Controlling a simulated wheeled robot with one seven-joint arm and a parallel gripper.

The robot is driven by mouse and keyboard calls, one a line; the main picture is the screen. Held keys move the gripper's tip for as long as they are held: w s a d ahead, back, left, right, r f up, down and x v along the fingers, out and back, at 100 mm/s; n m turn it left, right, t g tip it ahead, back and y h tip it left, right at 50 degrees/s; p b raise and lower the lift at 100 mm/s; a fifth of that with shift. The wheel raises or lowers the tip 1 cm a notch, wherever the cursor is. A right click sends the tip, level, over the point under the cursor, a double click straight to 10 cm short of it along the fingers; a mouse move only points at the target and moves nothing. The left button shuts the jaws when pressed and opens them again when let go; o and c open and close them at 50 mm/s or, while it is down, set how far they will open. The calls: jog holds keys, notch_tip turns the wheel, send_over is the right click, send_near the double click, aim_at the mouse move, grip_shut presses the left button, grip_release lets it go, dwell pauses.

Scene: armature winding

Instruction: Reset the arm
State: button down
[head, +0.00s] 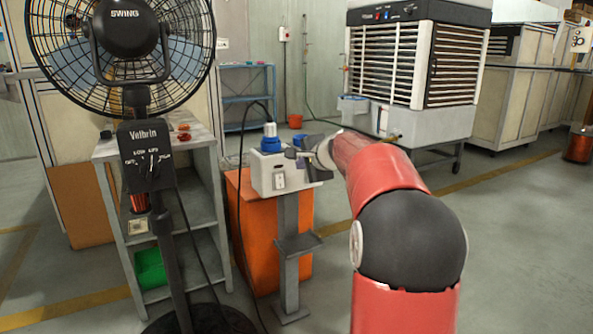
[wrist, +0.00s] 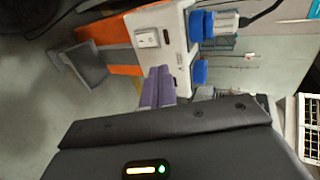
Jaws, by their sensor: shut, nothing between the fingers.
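My red arm reaches forward in the head view, and my gripper (head: 301,156) is at its far end, close to the right side of a white machine box with blue parts (head: 270,178). In the wrist view my gripper (wrist: 159,84) has its two purple-grey fingers together with nothing between them. The white box (wrist: 152,22) is just beyond the fingertips there, turned sideways, with blue caps and a socket. I cannot tell whether the fingers touch the box.
A black pedestal fan (head: 122,40) stands at the near left, before a grey shelf (head: 110,152). An orange cabinet (head: 258,235) and a grey stand (head: 290,245) are under the box. A large air cooler (head: 455,65) stands behind my arm. Open floor lies at the right.

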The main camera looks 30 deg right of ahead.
jog(key=shift+v, duration=0.8)
jog(key=shift+w+r, duration=0.1)
jog(key=shift+r, duration=0.05)
jog(key=s+a+n+g+y+p, duration=0.1)
jog(key=s+a+n+g+p, duration=0.25)
jog(key=s+a+n, duration=0.95)
jog(key=s+a+f+n+g+p, duration=0.1)
jog(key=s+a+f, duration=0.3)
jog(key=s, duration=0.8)
jog(key=s+a+f+n+g+h+p, duration=0.1)
jog(key=s+a+f+n+g, duration=0.1)
jog(key=s, duration=1.1)
notch_tip(320, 180, down, 4)
jog(key=a+n, duration=0.1)
jog(key=a, duration=0.1)
jog(key=shift+a+r+n, duration=0.2)
jog(key=shift+a+n, duration=0.1)
